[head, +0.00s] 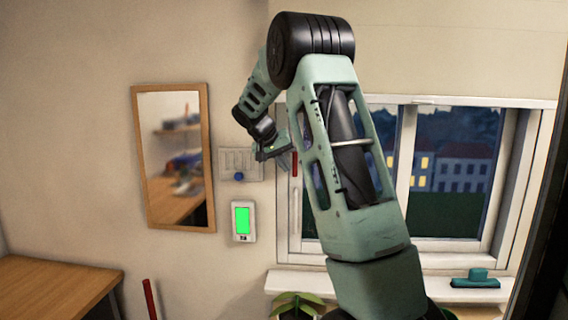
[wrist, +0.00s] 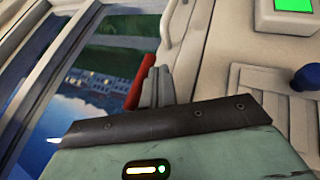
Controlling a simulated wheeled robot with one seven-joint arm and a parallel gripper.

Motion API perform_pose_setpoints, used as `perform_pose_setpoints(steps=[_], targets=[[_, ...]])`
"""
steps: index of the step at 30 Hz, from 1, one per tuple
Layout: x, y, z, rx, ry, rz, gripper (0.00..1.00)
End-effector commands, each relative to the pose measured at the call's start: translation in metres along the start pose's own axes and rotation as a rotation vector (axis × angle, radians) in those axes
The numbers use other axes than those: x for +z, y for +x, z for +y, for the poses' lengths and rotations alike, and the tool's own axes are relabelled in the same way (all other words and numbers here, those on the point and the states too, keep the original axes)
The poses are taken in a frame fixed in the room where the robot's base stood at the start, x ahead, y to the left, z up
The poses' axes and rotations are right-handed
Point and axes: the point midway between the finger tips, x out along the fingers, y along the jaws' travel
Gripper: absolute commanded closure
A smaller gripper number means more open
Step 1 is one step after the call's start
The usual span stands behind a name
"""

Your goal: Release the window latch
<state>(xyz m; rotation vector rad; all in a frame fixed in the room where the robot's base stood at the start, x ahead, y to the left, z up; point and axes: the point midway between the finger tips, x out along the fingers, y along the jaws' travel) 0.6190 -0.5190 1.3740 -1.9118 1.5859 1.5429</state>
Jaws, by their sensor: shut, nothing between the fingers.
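The window (head: 450,170) has a pale frame and looks closed. A red latch handle (head: 295,163) stands upright on the left part of its frame, partly close to my arm. In the wrist view the red latch handle (wrist: 139,80) is tilted and lies just left of my grey fingers (wrist: 158,86). My gripper (head: 286,160) is shut and empty, close beside the latch. I cannot tell whether the fingers touch it. My forearm hides much of the window's left half in the head view.
A switch panel (head: 240,160) with a blue knob (head: 239,177) is on the wall left of the window, above a device with a green screen (head: 243,221). A mirror (head: 174,158) hangs further left. The sill (head: 440,290) holds a teal squeegee-like tool (head: 476,280). A plant (head: 298,303) stands below.

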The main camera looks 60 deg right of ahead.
Motion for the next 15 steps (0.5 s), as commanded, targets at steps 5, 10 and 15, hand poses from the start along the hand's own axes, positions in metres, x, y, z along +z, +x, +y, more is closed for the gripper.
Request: perform_pose_setpoints(steps=[5,10,15], targets=[[0.0002,0.0002,-0.0003,0.002,-0.001,0.0,1.0],[0.0014,0.0019,-0.0012,0.024,-0.015,0.0,1.0],[0.0015,0.0028,0.0001,0.053,-0.028,0.001,1.0]])
